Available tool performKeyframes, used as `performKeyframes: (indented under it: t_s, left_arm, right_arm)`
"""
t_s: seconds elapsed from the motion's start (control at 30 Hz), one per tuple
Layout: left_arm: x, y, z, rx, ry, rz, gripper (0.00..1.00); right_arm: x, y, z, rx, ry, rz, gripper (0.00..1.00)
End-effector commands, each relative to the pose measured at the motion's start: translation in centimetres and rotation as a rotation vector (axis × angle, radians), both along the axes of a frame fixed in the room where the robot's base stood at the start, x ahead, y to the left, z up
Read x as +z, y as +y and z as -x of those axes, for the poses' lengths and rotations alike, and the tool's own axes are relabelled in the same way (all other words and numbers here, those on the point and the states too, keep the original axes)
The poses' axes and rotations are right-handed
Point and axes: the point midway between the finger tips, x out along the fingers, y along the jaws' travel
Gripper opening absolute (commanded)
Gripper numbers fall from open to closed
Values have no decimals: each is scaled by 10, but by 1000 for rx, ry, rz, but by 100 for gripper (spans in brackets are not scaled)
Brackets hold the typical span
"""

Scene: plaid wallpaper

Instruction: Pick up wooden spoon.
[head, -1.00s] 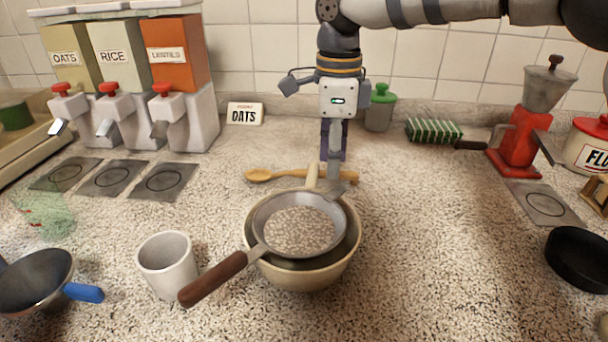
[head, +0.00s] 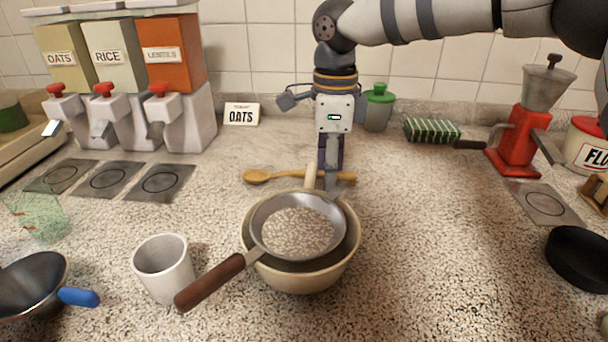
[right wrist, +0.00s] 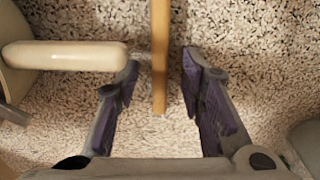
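The wooden spoon (head: 283,174) lies on the counter behind the cream bowl (head: 338,262), its bowl end to the left and its handle running right. My right gripper (head: 331,180) points down over the handle, just behind the bowl. In the right wrist view its fingers are open, with the spoon handle (right wrist: 160,45) showing between them and clear space on both sides. The bowl's cream handle (right wrist: 65,56) reaches the left finger in that view; I cannot tell if they touch. My left gripper is out of view.
A sieve (head: 322,222) of pale grains rests on the bowl. A white mug (head: 163,265) and a blue-handled pan (head: 30,285) stand at front left. Dispensers (head: 185,115) stand back left, a green-lidded jar (head: 377,112) behind my gripper.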

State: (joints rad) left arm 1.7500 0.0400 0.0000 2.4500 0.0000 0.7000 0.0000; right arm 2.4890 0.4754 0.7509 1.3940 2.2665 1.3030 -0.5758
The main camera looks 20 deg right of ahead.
Motion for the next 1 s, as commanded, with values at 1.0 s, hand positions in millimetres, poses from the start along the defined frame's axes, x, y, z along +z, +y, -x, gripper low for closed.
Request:
performKeyframes:
  t_s: [1.0]
  left_arm:
    - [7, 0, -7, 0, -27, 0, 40]
  right_arm:
    - [84, 21, 31, 4, -9, 0, 0]
